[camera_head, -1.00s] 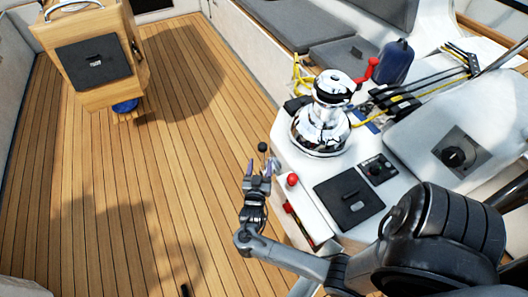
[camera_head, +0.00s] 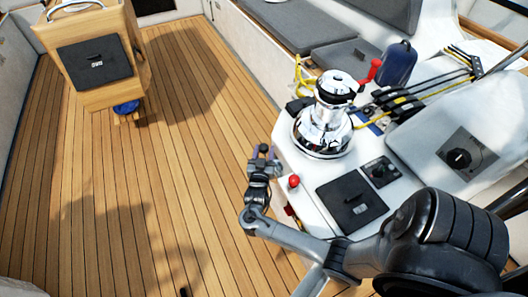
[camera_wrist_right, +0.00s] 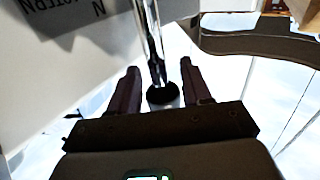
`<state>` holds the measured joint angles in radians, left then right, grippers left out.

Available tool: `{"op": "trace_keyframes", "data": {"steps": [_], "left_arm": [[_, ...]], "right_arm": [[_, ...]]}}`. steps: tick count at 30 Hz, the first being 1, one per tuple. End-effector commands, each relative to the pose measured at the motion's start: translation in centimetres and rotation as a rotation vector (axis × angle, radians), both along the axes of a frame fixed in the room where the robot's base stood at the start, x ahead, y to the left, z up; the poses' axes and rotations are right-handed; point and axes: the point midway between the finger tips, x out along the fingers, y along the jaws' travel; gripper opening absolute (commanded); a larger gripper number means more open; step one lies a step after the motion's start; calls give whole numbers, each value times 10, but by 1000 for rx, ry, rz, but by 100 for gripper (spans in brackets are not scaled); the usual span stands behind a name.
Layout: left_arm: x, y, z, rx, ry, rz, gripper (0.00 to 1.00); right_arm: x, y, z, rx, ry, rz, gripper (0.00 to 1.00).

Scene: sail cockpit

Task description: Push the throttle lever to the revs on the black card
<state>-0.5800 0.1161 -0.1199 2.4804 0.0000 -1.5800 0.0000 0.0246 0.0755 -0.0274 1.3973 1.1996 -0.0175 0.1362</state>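The throttle lever shows in the head view as a small black knob (camera_head: 263,148) at the left edge of the white console. In the right wrist view its chrome shaft (camera_wrist_right: 150,40) runs down to a dark rounded end between my fingers. My right gripper (camera_head: 264,155) is open, with one finger on each side of the lever end; it also shows in the right wrist view (camera_wrist_right: 161,88). Gaps show between the lever and both fingers there. I cannot make out the black card with the revs. My left gripper is not in view.
A red knob (camera_head: 293,181) and a black hatch panel (camera_head: 352,201) sit beside my right wrist. A chrome winch (camera_head: 324,125) stands behind the lever. Upside-down lettering with an N (camera_wrist_right: 98,8) shows near the lever. Open teak floor (camera_head: 150,170) lies to the left.

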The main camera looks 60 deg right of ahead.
Motion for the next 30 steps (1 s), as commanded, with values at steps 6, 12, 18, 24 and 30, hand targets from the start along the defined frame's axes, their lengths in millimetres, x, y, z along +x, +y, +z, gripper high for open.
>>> {"op": "trace_keyframes", "data": {"steps": [6, 12, 18, 24, 30], "left_arm": [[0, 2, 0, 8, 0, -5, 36], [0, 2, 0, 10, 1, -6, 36], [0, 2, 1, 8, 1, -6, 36], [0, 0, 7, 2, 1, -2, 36], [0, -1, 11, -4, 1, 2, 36]], "right_arm": [[0, 0, 0, 0, 0, 0, 14], [0, 0, 1, -2, -3, -1, 0], [1, -1, 4, -4, -5, -1, 0], [5, -4, 6, 11, 16, -2, 0], [9, -6, 8, 21, 31, -1, 0]]}}
